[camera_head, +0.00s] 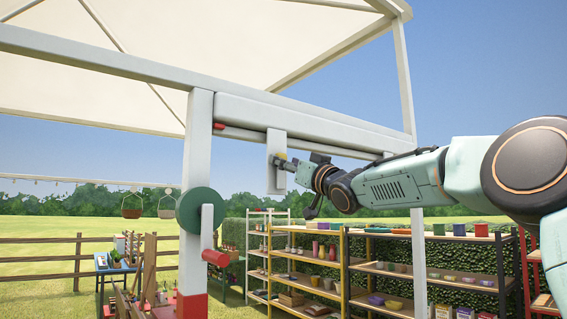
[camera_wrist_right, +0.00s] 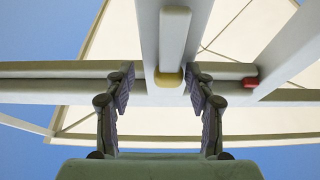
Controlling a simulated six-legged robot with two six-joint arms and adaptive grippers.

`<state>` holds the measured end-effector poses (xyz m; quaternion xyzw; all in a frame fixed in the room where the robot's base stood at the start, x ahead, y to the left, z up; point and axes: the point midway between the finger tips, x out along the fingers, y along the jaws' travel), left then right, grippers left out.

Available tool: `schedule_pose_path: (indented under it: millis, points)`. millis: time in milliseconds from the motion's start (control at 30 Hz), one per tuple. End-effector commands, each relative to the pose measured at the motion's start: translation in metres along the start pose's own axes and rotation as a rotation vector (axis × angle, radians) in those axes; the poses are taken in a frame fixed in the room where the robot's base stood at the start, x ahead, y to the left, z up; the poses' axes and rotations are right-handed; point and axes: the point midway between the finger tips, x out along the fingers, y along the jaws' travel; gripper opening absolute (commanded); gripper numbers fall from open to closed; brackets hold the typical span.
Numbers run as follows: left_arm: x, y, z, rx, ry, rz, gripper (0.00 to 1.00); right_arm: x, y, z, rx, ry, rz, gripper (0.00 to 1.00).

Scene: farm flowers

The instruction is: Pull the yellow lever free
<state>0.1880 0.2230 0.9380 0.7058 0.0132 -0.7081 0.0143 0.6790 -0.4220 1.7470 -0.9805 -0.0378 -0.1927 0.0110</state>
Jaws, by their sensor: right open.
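The yellow lever (camera_wrist_right: 169,79) shows in the right wrist view as a yellow end on a pale bar, set against a white upright plate. In the head view only a small yellow part (camera_head: 282,156) shows at the plate; my gripper hides the rest. My right gripper (camera_wrist_right: 160,84) is open, with one finger on each side of the plate and the yellow end between them in the picture. I cannot tell whether the fingers touch it. In the head view the right gripper (camera_head: 286,163) reaches the plate (camera_head: 276,180) from the right. My left gripper is out of view.
The plate hangs on a white crossbeam (camera_head: 310,122) under a cream canopy (camera_head: 200,50). A red piece (camera_wrist_right: 249,82) sits right of the lever. Shelves with pots (camera_head: 320,262) stand behind.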

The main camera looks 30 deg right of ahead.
Motion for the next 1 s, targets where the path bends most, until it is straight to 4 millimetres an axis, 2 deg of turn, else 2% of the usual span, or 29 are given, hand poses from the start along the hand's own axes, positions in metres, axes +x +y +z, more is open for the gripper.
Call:
schedule_pose_path:
  millis: [333,900,1000]
  points:
    - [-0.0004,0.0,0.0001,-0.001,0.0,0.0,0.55,-0.0023,0.0006,-0.0026,-0.001,0.001,0.0,0.54]
    - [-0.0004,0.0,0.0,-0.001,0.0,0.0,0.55,-0.0006,0.0007,-0.0018,0.0,0.001,0.001,0.05]
    - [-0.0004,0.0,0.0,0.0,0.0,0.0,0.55,0.0003,-0.0003,-0.002,-0.002,0.002,-0.001,0.0]
